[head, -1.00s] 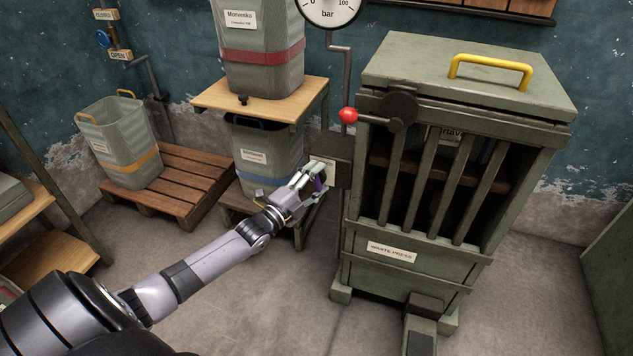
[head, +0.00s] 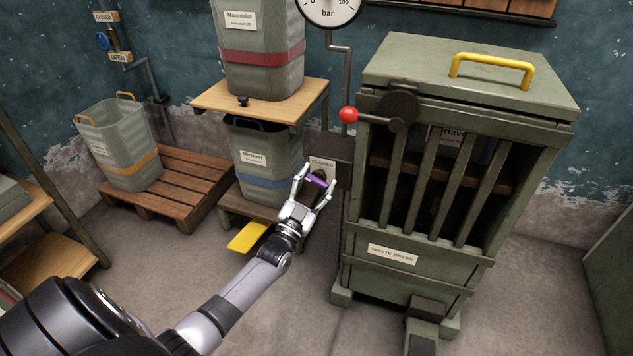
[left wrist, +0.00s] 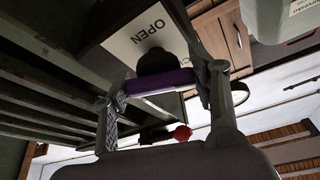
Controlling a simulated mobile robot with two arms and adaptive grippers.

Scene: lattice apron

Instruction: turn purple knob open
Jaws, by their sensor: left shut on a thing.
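The purple knob (head: 318,182) is a bar-shaped handle on a dark box at the left side of the waste press. My left gripper (head: 315,179) is shut on it, with a finger at each end of the bar. In the left wrist view the purple bar (left wrist: 160,82) lies between the two fingers (left wrist: 158,88), in front of a dark round hub. A CLOSED label (head: 322,163) shows just above the knob in the head view. An OPEN label (left wrist: 150,30) shows beside the hub in the left wrist view. My right gripper is not in view.
The green waste press (head: 392,253) stands right of the knob, with a red-ball lever (head: 348,115). A wooden stand (head: 258,95) with grey bins is to the left. A yellow plate (head: 248,237) sits low near my forearm. Bare floor lies in front.

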